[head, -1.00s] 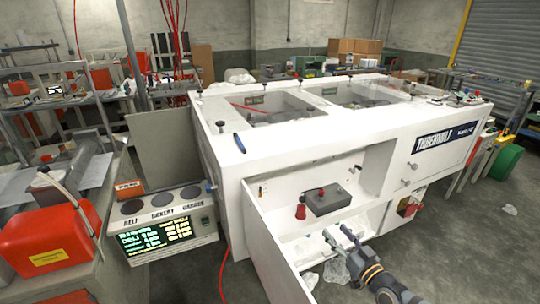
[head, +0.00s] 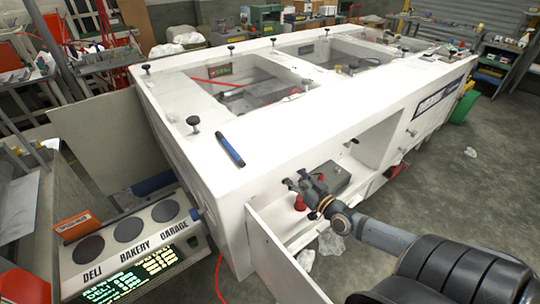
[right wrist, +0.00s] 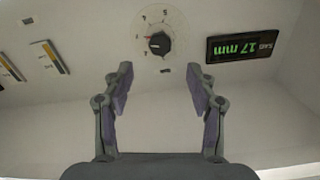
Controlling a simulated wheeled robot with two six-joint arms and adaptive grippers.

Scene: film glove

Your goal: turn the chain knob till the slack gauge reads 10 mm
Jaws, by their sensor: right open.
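The black chain knob (right wrist: 159,43) with a white pointer sits on a pale panel inside the machine, with a numbered dial around it. To its right, a dark slack gauge (right wrist: 242,46) shows green digits, upside down, that read 17 mm. My right gripper (right wrist: 159,78) is open and empty in the right wrist view. Its two fingers stand apart on either side below the knob, not touching it. In the head view my right gripper (head: 303,183) reaches into the open compartment of the white machine (head: 280,150); the knob is hidden there. My left gripper is not in view.
A grey box (head: 335,178) and a red knob-like part (head: 300,203) are in the compartment beside my gripper. An open white door (head: 285,260) stands at its left. Yellow-marked strips (right wrist: 54,57) are on the panel's left.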

